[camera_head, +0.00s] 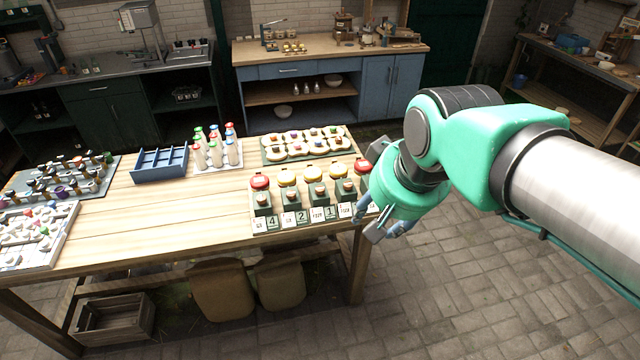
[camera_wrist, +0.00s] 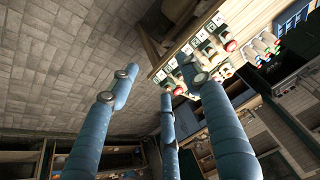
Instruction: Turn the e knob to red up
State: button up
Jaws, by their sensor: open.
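A row of small dark green stands (camera_head: 289,198) lines the front right edge of the wooden table in the head view. Each has a brown knob-like piece, a round red or yellow top and a card in front. Large numbers 4, 2 and 1 show; I cannot read any letter e. The rightmost stand, with a red top (camera_head: 362,166), is partly hidden behind my gripper (camera_head: 382,226). The row also shows in the wrist view (camera_wrist: 208,47), beyond the fingertips. My gripper (camera_wrist: 150,86) is open and empty, beside the table's right end, apparently touching nothing.
Behind the stands lies a tray of pale round pieces (camera_head: 275,154). Bottles with coloured caps (camera_head: 215,152) and a blue divided box (camera_head: 136,172) stand to its left. Boards of small parts (camera_head: 35,240) fill the far left. The middle front tabletop is clear.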

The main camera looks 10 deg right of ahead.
jog(key=w+r+m+g+p, duration=0.1)
jog(key=w+r+m+p, duration=0.2)
jog(key=w, duration=1.3)
jog(key=m+g+p, duration=0.4)
jog(key=m+p, duration=0.1)
jog(key=p, duration=0.7)
send_over(320, 188)
notch_tip(320, 188, down, 25)
jog(key=shift+f, duration=0.15)
jog(key=shift+f, duration=0.15)
notch_tip(320, 188, down, 14)
jog(key=shift+r+p, duration=0.25)
jog(key=shift+p, duration=0.85)
jog(key=c, duration=1.1)
